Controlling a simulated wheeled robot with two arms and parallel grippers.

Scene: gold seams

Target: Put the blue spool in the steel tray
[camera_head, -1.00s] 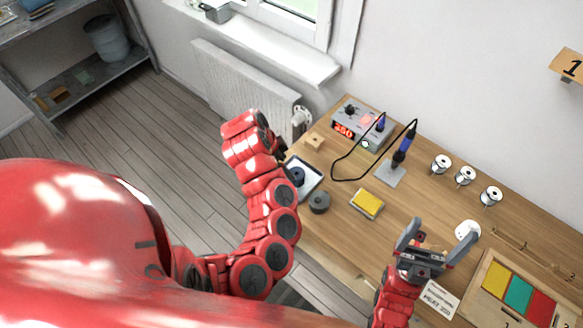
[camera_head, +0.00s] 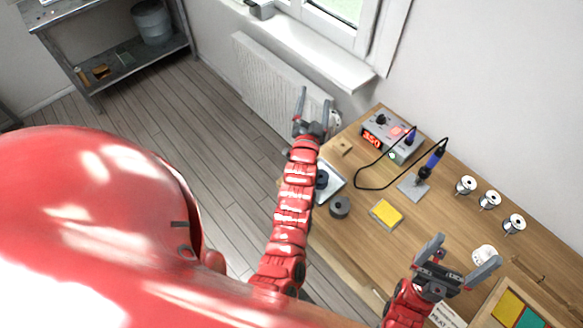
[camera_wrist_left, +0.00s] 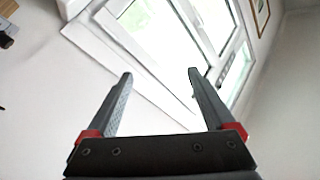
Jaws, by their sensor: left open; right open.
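The steel tray (camera_head: 336,184) lies at the table's left edge, partly hidden by my left arm. A dark, bluish round thing (camera_head: 322,180) that looks like the blue spool sits in it, also partly covered by the arm. My left gripper (camera_head: 314,98) is open and empty, raised beyond the tray near the radiator; in the left wrist view its open fingers (camera_wrist_left: 160,75) point at the window with nothing between them. My right gripper (camera_head: 466,252) is open and empty above the table's front right, close to a white spool (camera_head: 485,255).
A dark grey round thing (camera_head: 340,207) stands right of the tray, near a yellow sponge (camera_head: 386,213). A soldering station (camera_head: 388,133), its cable and iron stand (camera_head: 414,187) are behind. Several metal-coloured spools (camera_head: 490,200) stand at the back right. A coloured box (camera_head: 508,308) is front right.

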